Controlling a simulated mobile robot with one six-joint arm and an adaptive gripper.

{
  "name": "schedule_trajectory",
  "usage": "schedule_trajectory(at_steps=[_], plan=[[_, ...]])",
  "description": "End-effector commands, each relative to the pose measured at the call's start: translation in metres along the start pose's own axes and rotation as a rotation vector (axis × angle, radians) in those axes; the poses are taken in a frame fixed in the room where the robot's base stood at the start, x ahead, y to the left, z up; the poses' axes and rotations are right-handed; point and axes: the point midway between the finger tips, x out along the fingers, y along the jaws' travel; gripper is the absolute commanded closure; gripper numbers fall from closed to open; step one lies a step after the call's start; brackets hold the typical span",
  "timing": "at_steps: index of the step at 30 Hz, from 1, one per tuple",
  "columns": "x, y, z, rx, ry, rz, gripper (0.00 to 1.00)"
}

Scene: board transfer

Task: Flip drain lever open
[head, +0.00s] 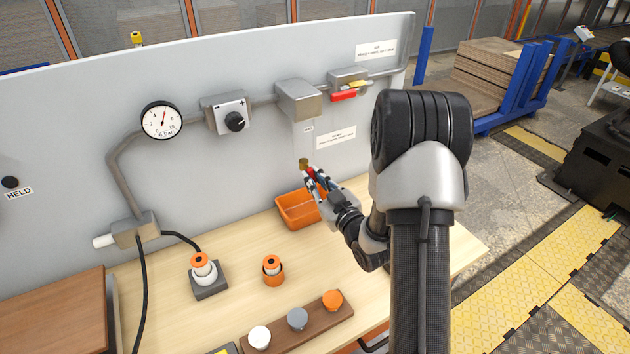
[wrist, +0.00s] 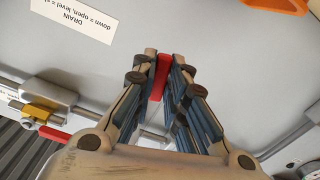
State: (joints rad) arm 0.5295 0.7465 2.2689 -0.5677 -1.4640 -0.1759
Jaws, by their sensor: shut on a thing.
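The red drain lever (wrist: 161,72) sits between the fingers of my gripper (wrist: 163,70) in the wrist view, and the fingers are shut on it. In the head view, my gripper (head: 310,175) is at the panel, just below the small brass valve body (head: 303,162). A bit of red shows between the fingertips there. The fingers hide most of the lever, so I cannot tell its exact angle. A white DRAIN label (wrist: 75,20) reads down = open; it also shows in the head view (head: 336,138).
An orange bin (head: 297,209) stands on the bench below my gripper. Another valve with a red handle (head: 343,96) is higher on the panel. A pressure gauge (head: 162,120) and a knob box (head: 228,112) are to the left. Orange-topped parts (head: 272,270) stand on the bench.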

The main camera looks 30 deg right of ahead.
Motion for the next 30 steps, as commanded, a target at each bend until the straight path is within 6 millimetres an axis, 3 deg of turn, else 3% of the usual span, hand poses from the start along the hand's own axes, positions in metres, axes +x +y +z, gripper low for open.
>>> schedule_trajectory(at_steps=[9, 19, 20, 30], plan=[[0.0000, -0.0050, 0.0012, 0.237, 0.000, 0.000, 1.00], [-0.0001, -0.0050, -0.0001, 0.262, -0.001, 0.000, 1.00], [-0.0001, -0.0050, -0.0001, 0.262, -0.001, 0.000, 0.86], [0.0000, -0.0049, -0.0002, 0.260, 0.000, 0.000, 0.67]])
